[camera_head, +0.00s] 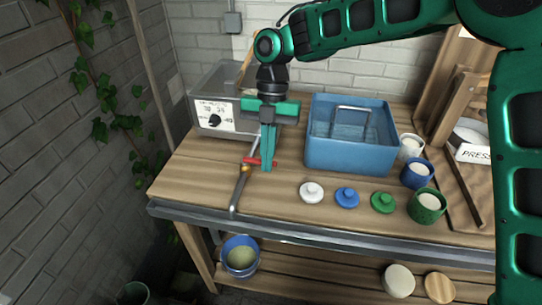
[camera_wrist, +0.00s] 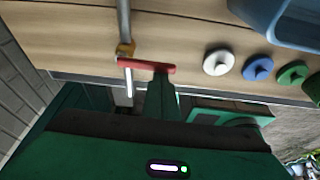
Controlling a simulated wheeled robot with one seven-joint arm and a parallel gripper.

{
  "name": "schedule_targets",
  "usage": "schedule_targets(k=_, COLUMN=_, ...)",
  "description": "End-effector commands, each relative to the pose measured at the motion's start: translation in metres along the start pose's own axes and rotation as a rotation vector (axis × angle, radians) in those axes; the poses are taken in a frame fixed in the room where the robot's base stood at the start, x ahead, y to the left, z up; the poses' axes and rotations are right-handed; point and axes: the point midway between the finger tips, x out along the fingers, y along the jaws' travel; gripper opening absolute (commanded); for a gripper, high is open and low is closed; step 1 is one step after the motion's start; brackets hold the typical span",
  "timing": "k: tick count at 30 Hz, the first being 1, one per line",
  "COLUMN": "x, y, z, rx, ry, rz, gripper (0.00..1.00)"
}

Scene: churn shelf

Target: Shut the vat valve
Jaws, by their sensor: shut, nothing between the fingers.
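A thin grey pipe (camera_head: 239,190) runs from near the metal box toward the table's front edge. A brass valve body (camera_head: 245,169) sits on it with a red lever handle (camera_head: 256,161). In the wrist view the red lever (camera_wrist: 140,65) lies crosswise to the pipe, reaching right from the brass body (camera_wrist: 125,50). My gripper (camera_head: 266,169) is shut and empty, pointing down at the lever's right end. In the wrist view its fingers (camera_wrist: 162,76) overlap the lever's right part; I cannot tell whether they touch it.
A blue tub (camera_head: 350,155) stands right of my gripper. White (camera_head: 312,192), blue (camera_head: 347,197) and green (camera_head: 384,202) lids lie in front of it; several cups stand at right. A blue bucket (camera_head: 240,270) sits below.

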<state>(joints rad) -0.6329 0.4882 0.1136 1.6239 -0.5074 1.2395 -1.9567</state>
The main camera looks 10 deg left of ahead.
Motion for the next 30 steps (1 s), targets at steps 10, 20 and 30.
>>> schedule_targets(k=10, x=-0.001, y=0.002, z=0.004, rx=-0.072, ry=-0.001, rz=-0.026, gripper=0.0)
schedule_targets(k=20, x=-0.001, y=0.003, z=0.004, rx=-0.073, ry=-0.003, rz=-0.026, gripper=0.0)
schedule_targets(k=30, x=0.002, y=0.004, z=-0.007, rx=-0.077, ry=-0.003, rz=-0.027, gripper=0.0)
